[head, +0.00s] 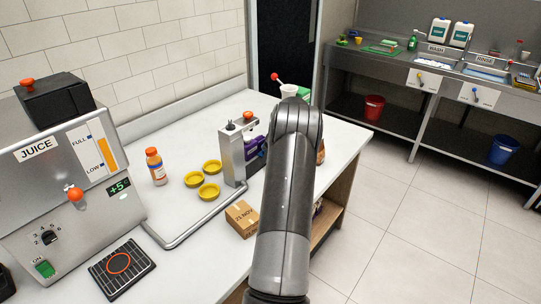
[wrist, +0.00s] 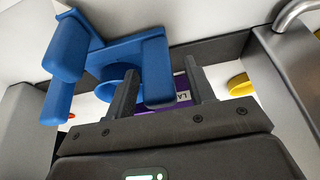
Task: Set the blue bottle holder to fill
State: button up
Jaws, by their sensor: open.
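The blue bottle holder (wrist: 154,68) fills the upper left and middle of the wrist view, with a ring-like opening and a thick rounded handle (wrist: 68,60) on its left. My gripper (wrist: 162,74) is open, its two dark fingers pointing up at the holder. Part of the blue holder shows between the fingers, and the left finger overlaps it in the picture; I cannot tell whether they touch. A purple labelled part (wrist: 181,88) shows behind the fingers. In the head view my arm hides the gripper and the blue holder beside the grey metal dispenser (head: 232,155).
Yellow lids (head: 194,179), an orange-capped bottle (head: 156,166) and a cardboard box (head: 242,218) stand on the white counter (head: 190,235). The juice machine (head: 40,150) is at left. A metal pipe (wrist: 296,14) is close at the upper right of the wrist view.

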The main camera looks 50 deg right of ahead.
jog(key=shift+c, duration=0.2)
grip_shut()
dwell(0.3)
jog(key=shift+a, duration=0.1)
jog(key=a, duration=0.8)
jog(key=shift+o, duration=0.2)
grip_release()
jog(key=v, duration=1.1)
jog(key=shift+c, duration=0.2)
